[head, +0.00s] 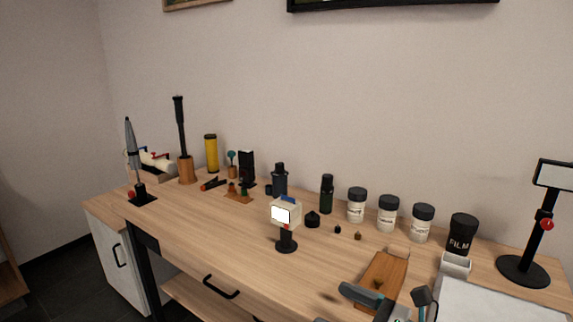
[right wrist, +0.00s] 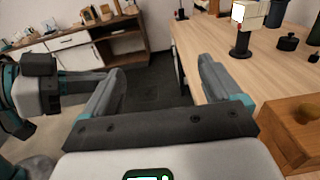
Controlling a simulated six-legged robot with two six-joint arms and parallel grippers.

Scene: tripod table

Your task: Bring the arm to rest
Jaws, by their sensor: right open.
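My right gripper (head: 390,296) shows at the bottom of the head view, in front of a wooden block with a small brown piece on it. In the right wrist view the same gripper (right wrist: 163,68) is open, its two grey fingers wide apart with nothing between them. Floor and the table's side edge lie beyond the fingers. The wooden block (head: 388,272) also shows at the right of the wrist view (right wrist: 290,140), beside the right finger and apart from it.
The wooden table (head: 225,235) carries a small white-headed stand (head: 285,214), several lidded jars (head: 388,213), a dark film jar (head: 461,235), a white tray (head: 490,305) and a tall black stand (head: 523,270) at the right. The table's front middle is clear.

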